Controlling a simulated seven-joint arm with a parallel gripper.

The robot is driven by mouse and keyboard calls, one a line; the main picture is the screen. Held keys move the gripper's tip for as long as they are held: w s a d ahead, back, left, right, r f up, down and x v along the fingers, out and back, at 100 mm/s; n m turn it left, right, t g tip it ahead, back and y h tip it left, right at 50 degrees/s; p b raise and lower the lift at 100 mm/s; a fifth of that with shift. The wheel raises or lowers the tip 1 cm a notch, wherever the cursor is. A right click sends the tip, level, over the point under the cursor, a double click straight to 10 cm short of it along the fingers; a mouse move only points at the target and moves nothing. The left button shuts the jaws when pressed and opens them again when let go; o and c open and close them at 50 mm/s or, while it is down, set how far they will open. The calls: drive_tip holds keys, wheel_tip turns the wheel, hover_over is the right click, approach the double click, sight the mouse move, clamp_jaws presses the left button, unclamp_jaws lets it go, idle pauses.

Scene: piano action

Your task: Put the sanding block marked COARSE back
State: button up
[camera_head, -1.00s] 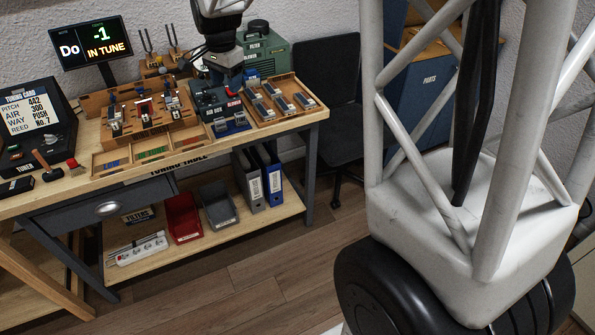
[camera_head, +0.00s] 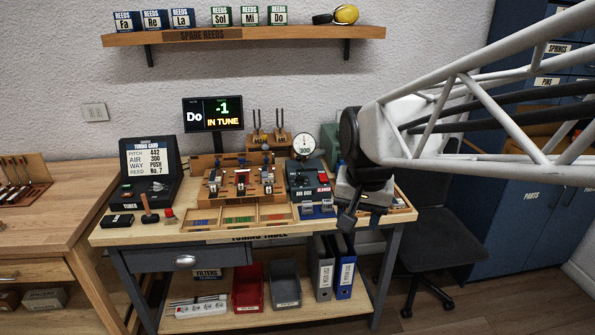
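No label reading COARSE can be made out, so I cannot tell which thing is the sanding block. Small blue pieces (camera_head: 307,212) stand at the front of the tuning table, before the air box (camera_head: 305,177). My gripper (camera_head: 346,226) points down over the right part of the table, just right of the blue pieces. Its fingers are dark and small here, and I cannot see whether they hold anything. My arm and wrist hide most of the tray at the table's right end.
A wooden fixture (camera_head: 240,180) with metal parts stands mid-table, behind shallow coloured compartments (camera_head: 240,219). A tuner case (camera_head: 150,172), a small hammer (camera_head: 149,207) and a monitor (camera_head: 213,114) are to the left. A shelf of reed boxes (camera_head: 245,37) hangs above. A chair (camera_head: 430,240) stands right.

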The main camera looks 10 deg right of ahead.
drive_tip(key=s+f+n, duration=0.3)
drive_tip(key=s+n, duration=0.1)
drive_tip(key=s, duration=0.9)
drive_tip(key=shift+s+d+t, duration=0.15)
drive_tip(key=shift+s+t, duration=0.15)
drive_tip(key=shift+f, duration=0.1)
drive_tip(key=shift+c, duration=0.2)
idle(0.9)
